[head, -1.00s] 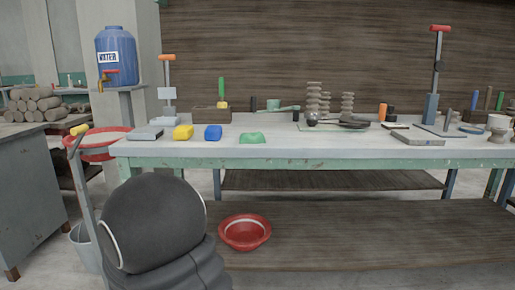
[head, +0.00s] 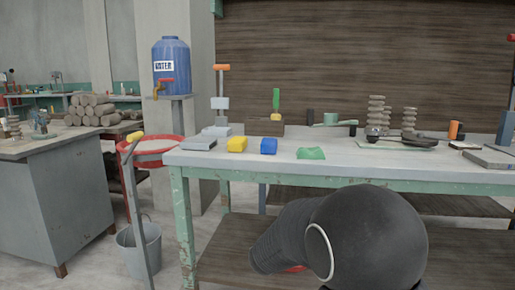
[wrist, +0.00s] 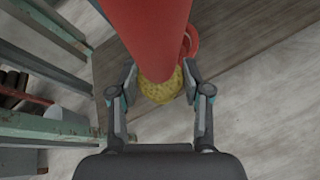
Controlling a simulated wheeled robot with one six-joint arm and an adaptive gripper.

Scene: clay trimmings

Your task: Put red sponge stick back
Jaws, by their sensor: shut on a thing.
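The red sponge stick (wrist: 146,30) shows large in the wrist view, a thick red shaft with a speckled yellow sponge end (wrist: 158,92). My gripper (wrist: 159,72) is shut around it near the sponge end, one finger on each side. The shaft runs out past the top of the picture. In the head view, my dark arm is low in front of the bench, and the gripper and stick are hidden.
A bucket (head: 150,248) is on the floor.

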